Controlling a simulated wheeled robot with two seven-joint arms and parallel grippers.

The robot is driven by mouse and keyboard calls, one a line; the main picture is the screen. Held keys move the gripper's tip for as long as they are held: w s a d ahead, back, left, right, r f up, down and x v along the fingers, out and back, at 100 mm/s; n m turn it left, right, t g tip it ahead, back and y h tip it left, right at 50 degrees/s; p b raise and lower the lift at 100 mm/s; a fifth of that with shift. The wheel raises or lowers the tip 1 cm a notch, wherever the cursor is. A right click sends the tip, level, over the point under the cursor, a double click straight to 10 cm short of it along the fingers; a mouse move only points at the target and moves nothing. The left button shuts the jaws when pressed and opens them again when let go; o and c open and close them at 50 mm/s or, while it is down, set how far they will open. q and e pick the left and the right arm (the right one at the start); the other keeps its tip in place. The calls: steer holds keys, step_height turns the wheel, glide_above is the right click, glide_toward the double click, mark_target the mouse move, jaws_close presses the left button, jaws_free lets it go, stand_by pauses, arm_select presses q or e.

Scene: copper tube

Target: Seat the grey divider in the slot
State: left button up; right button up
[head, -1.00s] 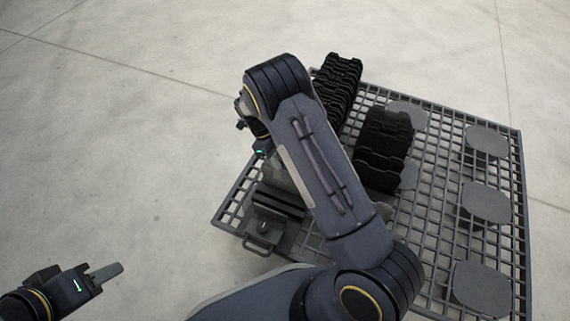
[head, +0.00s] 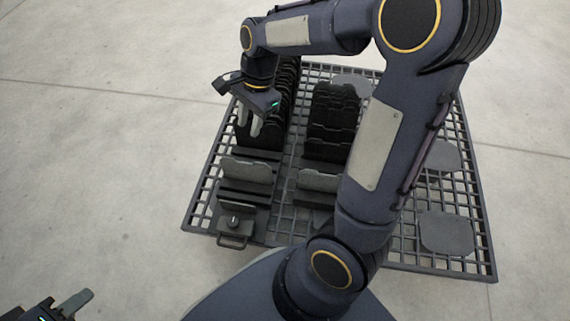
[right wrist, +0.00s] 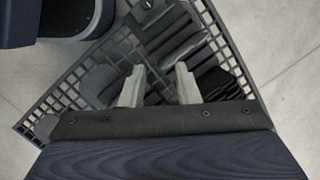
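Two grey divider-like plates show in the head view. One grey plate (head: 247,171) stands upright in the left rack, with dark slotted blocks before and behind it. Another grey plate (head: 318,180) stands at the front of the right row. I cannot tell which is the task's divider or which gap is its slot. My right gripper (head: 250,128) is above the left rack, behind the left grey plate. Its two pale fingers are apart in the right wrist view (right wrist: 158,90), with nothing visibly held. My left gripper (head: 75,303) is low at the left, away from the rack; its opening is unclear.
Black dividers fill the back of the left row (head: 283,85) and the right row (head: 335,115). Flat grey pads (head: 447,232) lie on the mesh table (head: 300,236). A handle (head: 232,241) sticks out at the front. Open floor surrounds the table.

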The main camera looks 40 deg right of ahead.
steer(key=s+a+r+n+t, duration=0.1)
steer(key=s+r+n+t, duration=0.1)
steer(key=s+n, duration=0.5)
steer(key=s+a+r+n+t, duration=0.2)
steer(key=s+r+n+t, duration=0.1)
steer(key=s+n, duration=0.4)
steer(key=s, duration=0.3)
steer(key=shift+s+y, duration=0.25)
steer(key=shift+y, duration=0.15)
step_height(320, 180, up, 34)
steer(key=p, duration=3.3)
steer(key=shift+f+p, duration=0.15)
steer(key=shift+p, duration=0.25)
